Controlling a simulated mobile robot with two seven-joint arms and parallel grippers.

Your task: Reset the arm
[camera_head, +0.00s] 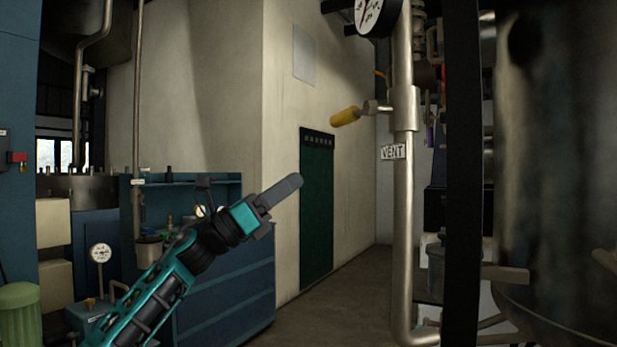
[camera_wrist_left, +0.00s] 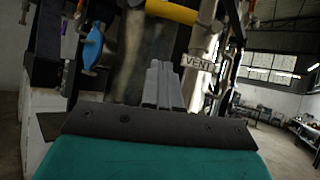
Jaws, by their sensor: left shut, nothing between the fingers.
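My left arm comes in from the lower left in the head view, with its teal and black links raised. My left gripper (camera_head: 288,190) points up and to the right, its grey fingers closed together and empty. In the left wrist view the shut fingers (camera_wrist_left: 162,85) point away from the camera. In the head view the fingertips stand apart from the yellow-handled valve (camera_head: 346,116) on the vertical pipe, below and left of it. The yellow handle also shows in the left wrist view (camera_wrist_left: 171,11), beyond the fingers. My right gripper is not in view.
The metal pipe (camera_head: 403,210) carries a VENT label (camera_head: 393,152) and a pressure gauge (camera_head: 372,14). A black post (camera_head: 462,180) and a large tank (camera_head: 560,150) stand at right. A blue workbench (camera_head: 225,290) is behind my arm. A green door (camera_head: 316,210) is at the back.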

